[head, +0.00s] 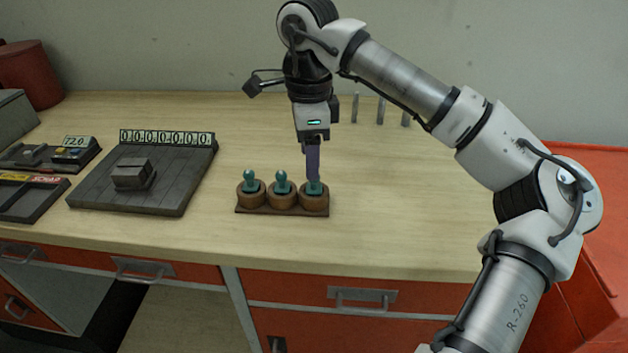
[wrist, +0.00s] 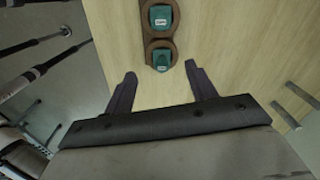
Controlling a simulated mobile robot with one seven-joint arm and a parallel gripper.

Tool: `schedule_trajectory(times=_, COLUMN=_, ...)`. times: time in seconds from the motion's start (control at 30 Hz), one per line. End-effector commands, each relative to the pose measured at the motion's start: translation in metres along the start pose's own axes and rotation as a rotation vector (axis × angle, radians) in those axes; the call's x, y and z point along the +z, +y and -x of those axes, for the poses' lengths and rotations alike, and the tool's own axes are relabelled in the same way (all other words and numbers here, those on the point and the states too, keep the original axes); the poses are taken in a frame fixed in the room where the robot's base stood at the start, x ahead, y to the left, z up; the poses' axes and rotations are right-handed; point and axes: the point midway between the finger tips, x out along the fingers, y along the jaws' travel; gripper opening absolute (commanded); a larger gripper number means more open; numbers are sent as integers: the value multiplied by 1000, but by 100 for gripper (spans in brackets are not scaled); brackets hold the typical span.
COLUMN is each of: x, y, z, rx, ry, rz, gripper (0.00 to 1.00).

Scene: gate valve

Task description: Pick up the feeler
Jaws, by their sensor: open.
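Three teal knobbed pieces stand upright in round wooden cups on a brown rack (head: 283,211): the left (head: 250,181), the middle (head: 282,183) and the right (head: 314,188). Which one is the feeler I cannot tell. My gripper (head: 313,176) points straight down over the right piece, its fingers overlapping that piece's top in the head view. In the wrist view my gripper (wrist: 162,76) is open, and a teal piece (wrist: 161,60) shows between and just beyond the fingertips. Another teal piece (wrist: 159,17) lies farther up. Their small white labels are unreadable.
A dark plate with a block and number strip (head: 142,175) lies left of the rack. A dark tray (head: 32,200) and a small device (head: 50,153) are farther left. Upright grey pegs (head: 381,110) stand behind. Bench right of the rack (head: 400,210) is clear.

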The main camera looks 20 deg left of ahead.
Motion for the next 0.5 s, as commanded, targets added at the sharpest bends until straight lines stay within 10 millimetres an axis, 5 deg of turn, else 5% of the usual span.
schedule_trajectory(times=0.5, x=-8, y=-1, z=-54, rx=1, ry=-2, rz=1, gripper=56)
